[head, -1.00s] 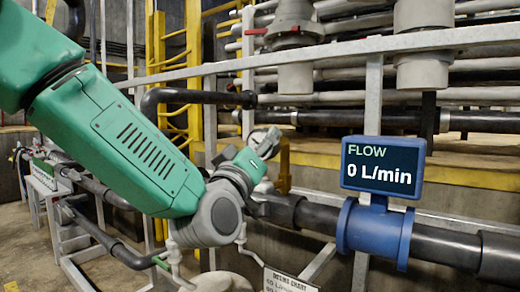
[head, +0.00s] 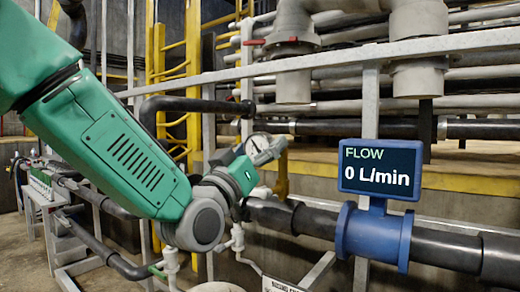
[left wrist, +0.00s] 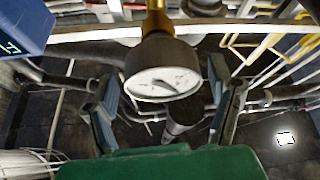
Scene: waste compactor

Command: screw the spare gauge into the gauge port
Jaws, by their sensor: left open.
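A round gauge with a white dial and dark rim (left wrist: 163,82) hangs at the end of a brass fitting (left wrist: 157,20) in the left wrist view. Its pale face also shows small in the head view (head: 257,144), beside a brass pipe (head: 283,175). My left gripper (head: 264,150) is at the gauge. In the left wrist view, my left gripper's two fingers (left wrist: 163,78) stand apart, one on each side of the gauge, with visible gaps. The thread and port are not clearly visible. My right gripper is not in view.
A blue flow meter (head: 375,232) reading 0 L/min sits on the dark pipe (head: 445,249) to the right. A grey rail (head: 420,50) and thick grey pipes (head: 418,75) run behind and above. A yellow ladder (head: 172,75) stands behind my arm.

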